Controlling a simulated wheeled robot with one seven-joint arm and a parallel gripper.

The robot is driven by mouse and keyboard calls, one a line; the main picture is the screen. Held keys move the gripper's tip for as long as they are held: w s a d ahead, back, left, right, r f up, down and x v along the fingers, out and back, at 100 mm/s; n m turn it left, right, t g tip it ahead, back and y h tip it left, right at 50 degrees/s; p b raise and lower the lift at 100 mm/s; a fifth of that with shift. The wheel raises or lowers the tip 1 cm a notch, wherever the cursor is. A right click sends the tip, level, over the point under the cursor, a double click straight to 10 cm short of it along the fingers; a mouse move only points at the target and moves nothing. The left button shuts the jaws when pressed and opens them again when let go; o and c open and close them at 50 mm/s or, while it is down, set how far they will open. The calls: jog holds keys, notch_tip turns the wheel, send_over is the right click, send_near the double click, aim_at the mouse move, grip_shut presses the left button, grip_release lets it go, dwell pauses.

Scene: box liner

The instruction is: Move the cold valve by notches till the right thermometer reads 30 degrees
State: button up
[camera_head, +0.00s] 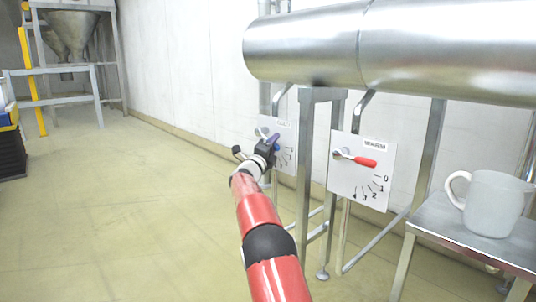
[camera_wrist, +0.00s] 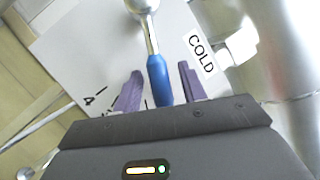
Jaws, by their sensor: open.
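The cold valve's blue handle (camera_wrist: 157,78) shows in the wrist view on a white plate (camera_wrist: 90,50) with a COLD label (camera_wrist: 200,52). My gripper (camera_wrist: 160,82) is open, with one purple finger on each side of the handle and a visible gap to each. In the head view my gripper (camera_head: 270,139) is at the left plate (camera_head: 288,135) and hides most of its valve and scale. A red-handled valve (camera_head: 366,162) is on the right plate (camera_head: 345,182), its lever pointing right, near the 0 end of a 0 to 4 scale. I cannot make out a thermometer in either view.
A large metal pipe (camera_head: 400,45) runs above the plates, on metal posts (camera_head: 308,180). A metal table (camera_head: 470,238) with a pale mug (camera_head: 494,205) stands at the right. A hopper frame (camera_head: 70,40) stands at the far left.

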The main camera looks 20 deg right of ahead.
jog(key=b+v, duration=0.1)
jog(key=v, duration=0.5)
dwell(0.4)
jog(key=s+a+r+n+t+y+p, duration=0.2)
jog(key=s+a+r+n+t+y, duration=0.35)
jog(key=a+r+n+y, duration=0.55)
jog(key=s+a+f+n+g+y+p, duration=0.1)
jog(key=s+a+n+y, duration=0.2)
jog(key=s+n, duration=0.25)
jog(key=s+a+f+n+g+y+p, duration=0.1)
jog(key=s+a+n+g+y, duration=0.1)
jog(key=s+n, duration=0.35)
jog(key=s+a+f+n+g+p, duration=0.1)
jog(key=s+f+n+g, duration=0.2)
jog(key=s, duration=0.9)
jog(key=s+a+f+n+g+p, duration=0.1)
jog(key=s+f+n+g, duration=0.2)
jog(key=s+f, duration=0.5)
jog(key=s+a+f+n+g+y+p, duration=0.1)
jog(key=s+f+n+g, duration=0.3)
jog(key=s, duration=1.2)
jog(key=shift+s+a+f, duration=0.25)
jog(key=shift+a+f, duration=0.05)
jog(key=shift+f, duration=0.5)
